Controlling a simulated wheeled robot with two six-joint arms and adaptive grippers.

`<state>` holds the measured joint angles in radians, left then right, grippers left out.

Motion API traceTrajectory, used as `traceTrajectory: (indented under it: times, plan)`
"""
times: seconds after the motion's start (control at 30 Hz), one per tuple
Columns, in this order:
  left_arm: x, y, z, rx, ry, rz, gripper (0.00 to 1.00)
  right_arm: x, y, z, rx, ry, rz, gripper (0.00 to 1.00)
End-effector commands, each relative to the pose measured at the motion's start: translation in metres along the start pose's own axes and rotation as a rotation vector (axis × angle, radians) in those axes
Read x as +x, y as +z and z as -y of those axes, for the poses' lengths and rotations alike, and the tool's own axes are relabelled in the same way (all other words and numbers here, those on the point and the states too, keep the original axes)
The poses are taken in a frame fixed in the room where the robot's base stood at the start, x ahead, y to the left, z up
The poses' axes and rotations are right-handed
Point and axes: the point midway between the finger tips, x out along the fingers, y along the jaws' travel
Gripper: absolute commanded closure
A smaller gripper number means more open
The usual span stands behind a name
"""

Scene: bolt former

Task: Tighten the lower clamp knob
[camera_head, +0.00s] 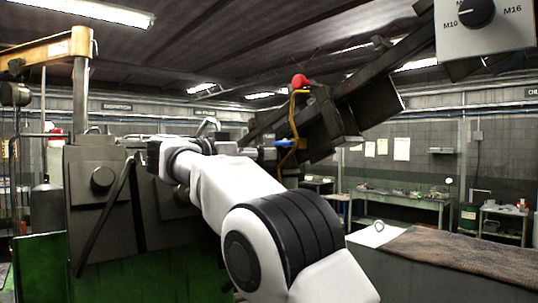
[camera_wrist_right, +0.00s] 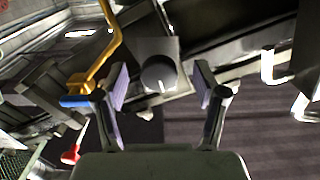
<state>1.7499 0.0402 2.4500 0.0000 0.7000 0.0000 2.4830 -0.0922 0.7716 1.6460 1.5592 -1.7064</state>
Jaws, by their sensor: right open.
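A dark round knob (camera_wrist_right: 158,74) sits on a square grey plate (camera_wrist_right: 158,50) in the right wrist view. My right gripper (camera_wrist_right: 161,82) is open and empty, with one finger to each side of the knob in the picture. The knob looks farther off than the fingertips, and a gap shows on both sides. In the head view my white right arm reaches up and left toward the machine, and its fingers cannot be made out. I cannot tell whether this knob is the lower one. My left gripper is not in view.
A yellow bent bar (camera_head: 294,120), red ball (camera_head: 300,80) and blue-tipped lever (camera_head: 283,143) are on the machine. The bar (camera_wrist_right: 107,45) and blue part (camera_wrist_right: 75,101) lie near the gripper's left finger. A grey selector box (camera_head: 490,35) is upper right.

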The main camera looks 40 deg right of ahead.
Motion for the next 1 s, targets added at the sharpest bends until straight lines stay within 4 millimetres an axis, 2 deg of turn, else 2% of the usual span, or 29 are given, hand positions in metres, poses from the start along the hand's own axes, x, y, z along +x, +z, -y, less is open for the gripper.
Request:
traceTrajectory:
  times: [0.03, 0.17, 0.2, 0.23, 0.4, 0.47, 0.83, 1.0]
  plan:
    - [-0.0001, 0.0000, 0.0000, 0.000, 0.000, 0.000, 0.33, 0.0001, 0.0000, 0.0000, -0.001, 0.000, 0.000, 0.36]
    - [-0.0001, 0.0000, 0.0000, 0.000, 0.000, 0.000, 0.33, 0.0001, 0.0000, 0.0000, -0.001, 0.000, 0.000, 0.82]
    - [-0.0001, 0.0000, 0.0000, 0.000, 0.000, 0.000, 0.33, 0.0001, 0.0000, 0.0000, -0.002, 0.000, 0.000, 0.96]
    - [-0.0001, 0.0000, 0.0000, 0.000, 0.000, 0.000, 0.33, 0.0000, 0.0000, 0.0000, -0.002, 0.000, 0.000, 1.00]
    - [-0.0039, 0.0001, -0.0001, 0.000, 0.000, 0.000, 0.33, -0.0003, -0.0022, -0.0001, -0.038, 0.000, 0.000, 1.00]
    - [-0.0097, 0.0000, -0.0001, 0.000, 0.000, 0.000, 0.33, -0.0004, -0.0042, -0.0001, -0.115, 0.000, 0.000, 1.00]
    - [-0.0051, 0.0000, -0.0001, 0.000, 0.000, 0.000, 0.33, -0.0006, -0.0004, 0.0001, -0.576, 0.000, -0.001, 1.00]
    - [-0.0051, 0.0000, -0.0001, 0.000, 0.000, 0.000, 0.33, -0.0006, -0.0003, 0.0001, -0.631, 0.000, -0.001, 1.00]
